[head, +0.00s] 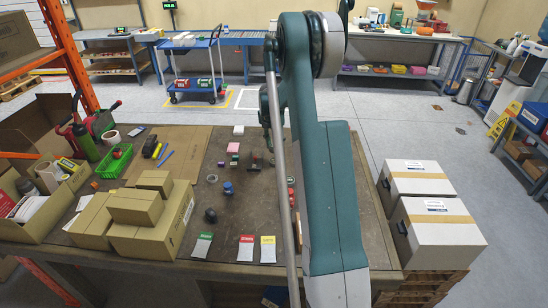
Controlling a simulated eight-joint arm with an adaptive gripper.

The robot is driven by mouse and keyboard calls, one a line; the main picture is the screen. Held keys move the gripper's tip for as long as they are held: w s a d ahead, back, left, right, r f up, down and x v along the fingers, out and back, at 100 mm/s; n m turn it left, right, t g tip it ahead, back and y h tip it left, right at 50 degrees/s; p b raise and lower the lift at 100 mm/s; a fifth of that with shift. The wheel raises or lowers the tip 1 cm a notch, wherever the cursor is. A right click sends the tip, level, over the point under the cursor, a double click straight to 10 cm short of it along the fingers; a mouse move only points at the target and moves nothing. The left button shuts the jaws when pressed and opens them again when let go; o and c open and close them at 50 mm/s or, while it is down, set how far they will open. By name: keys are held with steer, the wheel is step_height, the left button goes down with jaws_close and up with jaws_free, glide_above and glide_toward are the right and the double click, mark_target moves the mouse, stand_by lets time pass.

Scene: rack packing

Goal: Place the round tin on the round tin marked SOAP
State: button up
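Several small tins and boxes stand on the brown workbench (222,238); their labels are too small to read, so I cannot tell which is marked SOAP. A blue round item (228,188) stands mid-bench, with a dark rounded item (210,215) in front of it. Small red items (290,192) are partly hidden behind my arm. My gripper (268,148) points down over the far part of the bench, close to a dark item (255,161). My arm partly hides it, and its fingers are too small to read.
Stacked brown cartons (150,225) and a green basket (115,160) fill the bench's left. Three coloured cards (246,248) lie at the front edge. Two white boxes (436,235) stand right of the bench. A blue trolley (195,84) stands beyond it.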

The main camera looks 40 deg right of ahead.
mark_target(274, 161)
steer(key=shift+f, duration=1.2)
steer(key=shift+f+b, duration=0.3)
steer(key=shift+f, duration=1.6)
steer(key=shift+f, duration=0.2)
steer(key=o, duration=0.9)
steer(key=shift+r, duration=0.2)
steer(key=r, duration=0.4)
steer(key=a+r, duration=0.1)
steer(key=r, duration=0.3)
steer(key=r+p, duration=0.1)
steer(key=r, duration=0.3)
steer(key=shift+s+a, duration=0.15)
steer(key=shift+a, duration=0.05)
